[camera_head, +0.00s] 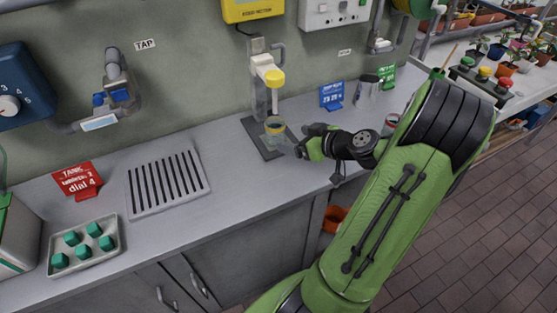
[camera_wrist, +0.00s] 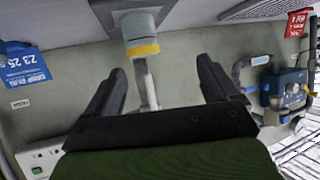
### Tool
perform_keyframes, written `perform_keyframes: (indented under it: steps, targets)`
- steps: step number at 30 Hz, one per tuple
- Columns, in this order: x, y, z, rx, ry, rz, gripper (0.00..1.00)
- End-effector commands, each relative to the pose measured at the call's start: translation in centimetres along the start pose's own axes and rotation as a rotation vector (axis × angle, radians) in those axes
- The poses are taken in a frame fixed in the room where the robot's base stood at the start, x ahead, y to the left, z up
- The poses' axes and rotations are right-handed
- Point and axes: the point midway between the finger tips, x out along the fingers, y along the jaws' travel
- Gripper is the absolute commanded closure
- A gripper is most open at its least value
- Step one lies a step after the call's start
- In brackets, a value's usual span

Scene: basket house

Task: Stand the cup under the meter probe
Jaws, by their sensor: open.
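A small grey-green cup (camera_head: 275,127) with a yellow band stands upright on a dark plate (camera_head: 251,134) below the yellow-capped meter probe (camera_head: 275,79). In the wrist view, which appears upside down, the cup (camera_wrist: 138,22) shows at the top with its yellow band, and a pale rod, likely part of the probe (camera_wrist: 149,88), lines up with it. I cannot tell whether the rod enters the cup. My gripper (camera_head: 306,143) is just right of the cup in the head view. Its fingers (camera_wrist: 162,68) are spread and empty, with the cup beyond the tips and no visible contact.
The yellow meter box (camera_head: 253,9) hangs above on the wall. A blue sign (camera_head: 332,95), a metal jug (camera_head: 367,91) and a green sign (camera_head: 387,76) stand to the right. A slotted drain board (camera_head: 167,184) and a tray of green blocks (camera_head: 84,246) lie left.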

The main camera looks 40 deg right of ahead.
Motion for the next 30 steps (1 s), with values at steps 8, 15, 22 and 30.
perform_keyframes:
  steps: [8, 15, 22, 30]
  targets:
    - [0.2, -17.0, -2.8, -0.150, -0.462, -0.173, 0.12]
    - [-9.7, -26.8, -2.9, -0.130, -0.622, -0.020, 0.12]
    - [-15.6, -28.3, -1.3, 0.013, -0.606, 0.037, 0.12]
    - [-15.8, -28.3, -1.2, 0.025, -0.607, 0.042, 0.12]
